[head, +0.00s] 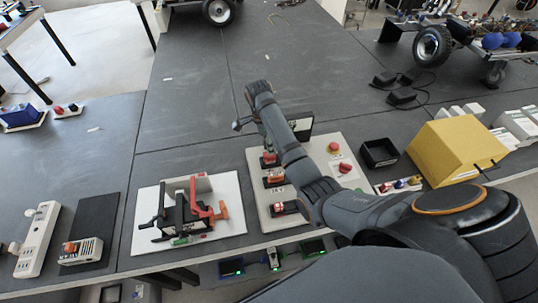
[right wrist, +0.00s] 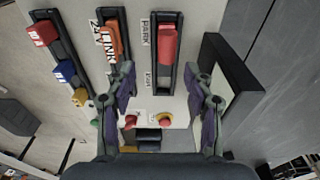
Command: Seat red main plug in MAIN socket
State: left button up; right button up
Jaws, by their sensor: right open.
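A red plug (right wrist: 168,42) stands in the black slot labelled PARK in the right wrist view. It also shows at the far end of the white panel (head: 262,212) in the head view (head: 270,158). My right gripper (right wrist: 160,70) is open and empty, its fingers spread over the panel on the near side of this plug. In the head view my right arm hides most of that gripper. The leftmost slot holds a red (right wrist: 42,33) and a blue plug (right wrist: 64,72). I cannot read a MAIN label. My left gripper is not in view.
A black upright frame (right wrist: 238,80) stands beside the PARK slot. Push buttons (head: 333,148) sit on the panel. A black open box (head: 379,153) and a yellow block (head: 455,150) stand to the right. A red-and-black fixture (head: 190,210) stands left.

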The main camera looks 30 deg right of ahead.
aim_at(270, 158)
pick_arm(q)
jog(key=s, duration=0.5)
pick_arm(e)
jog(key=f, duration=0.2)
jog(key=f+p, duration=0.1)
jog(key=w+f, duration=0.1)
jog(key=f, duration=0.1)
jog(key=shift+d+f, duration=0.2)
jog(key=shift+f, duration=0.15)
notch_tip(270, 158, down, 3)
jog(key=shift+d+f+p, duration=0.1)
jog(key=shift+d+p, duration=0.05)
jog(key=shift+p, duration=0.15)
jog(key=c, duration=0.9)
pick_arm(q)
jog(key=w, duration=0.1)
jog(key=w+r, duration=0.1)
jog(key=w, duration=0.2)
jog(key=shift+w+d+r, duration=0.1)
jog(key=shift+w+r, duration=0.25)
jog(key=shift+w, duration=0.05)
pick_arm(e)
grip_shut()
